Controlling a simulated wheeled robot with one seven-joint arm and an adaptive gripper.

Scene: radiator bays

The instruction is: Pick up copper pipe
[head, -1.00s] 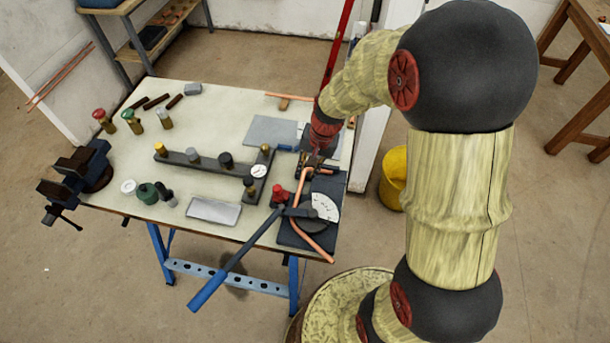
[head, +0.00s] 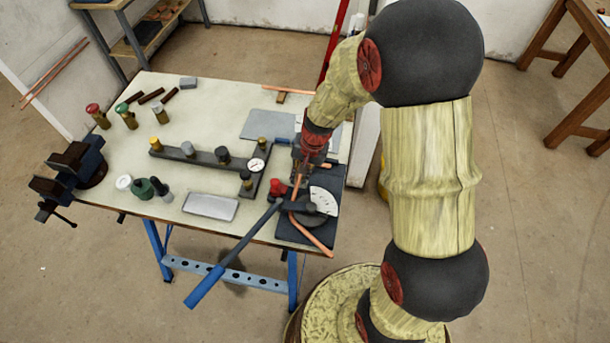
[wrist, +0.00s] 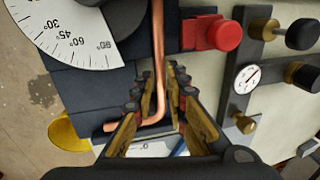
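A bent copper pipe (head: 318,243) lies in the bender (head: 312,206), which has a dial plate and a long blue handle, at the table's front right. In the wrist view the copper pipe (wrist: 158,45) runs down from the top edge and bends left near its end. My gripper (head: 301,176) is over the pipe's far part and hides some of it. In the wrist view my gripper (wrist: 166,72) has its fingers apart, one on each side of the pipe, with gaps showing. I cannot tell how far above the pipe the fingertips are.
A red knob (wrist: 221,35) is close beside the pipe. A dark manifold with a gauge (head: 257,164) stands to the left. Another copper piece (head: 290,90) lies at the table's back. A vise (head: 75,165) is at the left edge. A grey plate (head: 211,206) lies in front.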

